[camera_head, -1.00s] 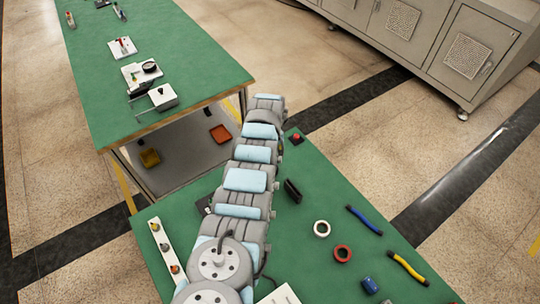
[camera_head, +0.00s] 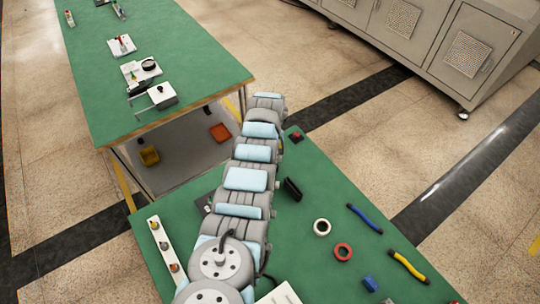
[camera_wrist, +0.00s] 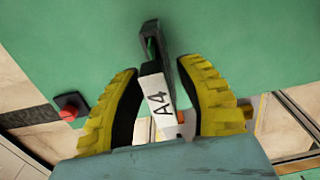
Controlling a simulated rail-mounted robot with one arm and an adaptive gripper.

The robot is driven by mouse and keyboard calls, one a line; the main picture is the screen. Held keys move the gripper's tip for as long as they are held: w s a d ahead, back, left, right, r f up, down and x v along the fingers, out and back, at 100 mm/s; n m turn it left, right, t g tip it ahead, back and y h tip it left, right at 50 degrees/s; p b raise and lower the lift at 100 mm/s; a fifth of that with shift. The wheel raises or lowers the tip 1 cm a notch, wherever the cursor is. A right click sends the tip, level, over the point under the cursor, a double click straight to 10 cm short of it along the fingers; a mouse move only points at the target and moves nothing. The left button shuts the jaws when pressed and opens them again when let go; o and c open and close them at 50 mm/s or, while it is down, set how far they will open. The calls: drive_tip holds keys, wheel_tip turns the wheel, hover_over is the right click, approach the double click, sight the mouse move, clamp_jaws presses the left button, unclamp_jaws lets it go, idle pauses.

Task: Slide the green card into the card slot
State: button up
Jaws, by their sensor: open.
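In the wrist view my gripper (camera_wrist: 160,95), with ribbed yellow fingers, is open. Between the fingers, with gaps at both sides, is a white piece marked A4 (camera_wrist: 157,98). It adjoins a dark upright holder (camera_wrist: 172,45), which looks like the card slot. A narrow green strip (camera_wrist: 151,46) shows inside the dark frame; I cannot tell whether it is the green card or the green table behind. In the head view my arm hides the gripper and whatever is at it.
A button strip (camera_head: 164,245) lies left. A second green table (camera_head: 150,60) stands beyond a gap.

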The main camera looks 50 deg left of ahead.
drive_tip(key=shift+r, duration=5.8)
